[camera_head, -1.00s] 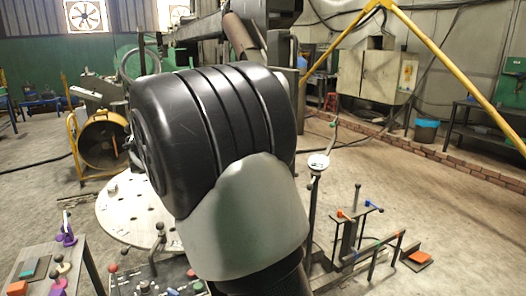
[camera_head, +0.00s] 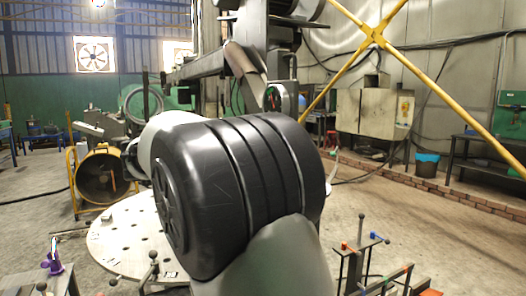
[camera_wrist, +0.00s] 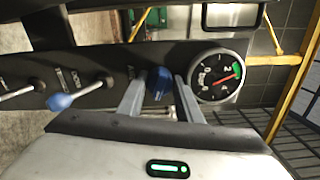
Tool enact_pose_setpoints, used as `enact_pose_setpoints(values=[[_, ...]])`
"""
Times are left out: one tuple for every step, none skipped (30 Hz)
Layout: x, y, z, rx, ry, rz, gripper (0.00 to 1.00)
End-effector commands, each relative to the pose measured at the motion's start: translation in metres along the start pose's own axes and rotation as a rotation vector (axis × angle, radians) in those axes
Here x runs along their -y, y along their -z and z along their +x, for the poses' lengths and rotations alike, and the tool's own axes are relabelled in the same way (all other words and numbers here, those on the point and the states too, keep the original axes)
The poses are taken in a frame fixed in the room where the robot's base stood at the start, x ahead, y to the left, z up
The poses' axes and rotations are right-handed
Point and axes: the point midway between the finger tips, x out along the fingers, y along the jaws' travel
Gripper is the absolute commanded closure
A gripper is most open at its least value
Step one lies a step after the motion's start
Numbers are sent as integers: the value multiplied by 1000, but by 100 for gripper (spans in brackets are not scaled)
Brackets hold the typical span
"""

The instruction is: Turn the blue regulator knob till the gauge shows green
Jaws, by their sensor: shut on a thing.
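The blue regulator knob (camera_wrist: 159,80) sits on a dark panel in the wrist view. My gripper (camera_wrist: 160,86) is shut on it, one grey finger on each side. The round gauge (camera_wrist: 218,76) is just right of the knob. It has a dark face, white figures and a green segment at its right side. Its red needle points right and slightly up, with its tip at or very close to the green; I cannot tell exactly which. In the head view my arm's black and grey links fill the middle, and my gripper and the knob are hidden.
Left of the knob, a blue-ended lever (camera_wrist: 70,100) and a bare metal lever stick out from the panel (camera_wrist: 95,88). In the head view, a yellow crossed frame (camera_head: 374,36) stands at right. A round perforated table (camera_head: 112,236) is at left.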

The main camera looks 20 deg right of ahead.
Motion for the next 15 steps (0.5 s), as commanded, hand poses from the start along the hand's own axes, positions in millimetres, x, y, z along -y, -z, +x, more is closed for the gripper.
enact_pose_setpoints(values=[[-1,0,-1,0,-2,0,90],[-1,0,0,0,-2,0,90],[-1,0,-1,0,-2,0,90],[-1,0,-1,0,-2,0,90],[-1,0,0,0,-2,0,90],[-1,0,0,0,-2,-1,90],[-1,0,-1,1,-2,-1,90],[-1,0,-1,1,-2,-1,90],[-1,0,-1,1,-2,-1,66],[-1,0,-1,1,-2,-1,61],[-1,0,-1,1,-2,-1,56],[-1,0,0,1,-2,-1,50],[0,0,0,0,-2,-1,49],[0,0,0,0,-1,-1,49],[0,0,0,0,-1,-1,49]])
